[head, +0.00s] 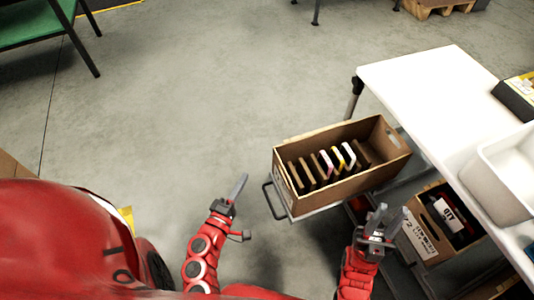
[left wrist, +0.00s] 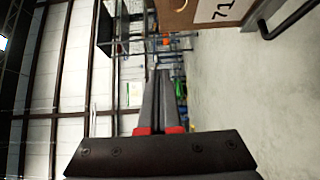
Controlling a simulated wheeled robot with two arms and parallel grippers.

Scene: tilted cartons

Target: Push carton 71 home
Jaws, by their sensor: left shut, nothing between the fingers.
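Carton 71 (head: 385,141) is an open brown box with several upright dividers or slabs inside. In the head view it sticks out leftward from beside the white table. Its end, with a white label reading 71, shows in the left wrist view (left wrist: 176,14), cut off by the top edge. My left gripper (head: 239,186) is shut and empty, in the air left of the carton's labelled end and apart from it. Its closed fingers also show in the left wrist view (left wrist: 164,100). My right gripper (head: 388,216) is just below the carton's right part, with its fingers apart.
A black bar handle (head: 272,203) juts out at the carton's left end. A second brown carton (head: 416,240) with a label sits under the white table (head: 430,85). A white bin (head: 495,170) stands on the table.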

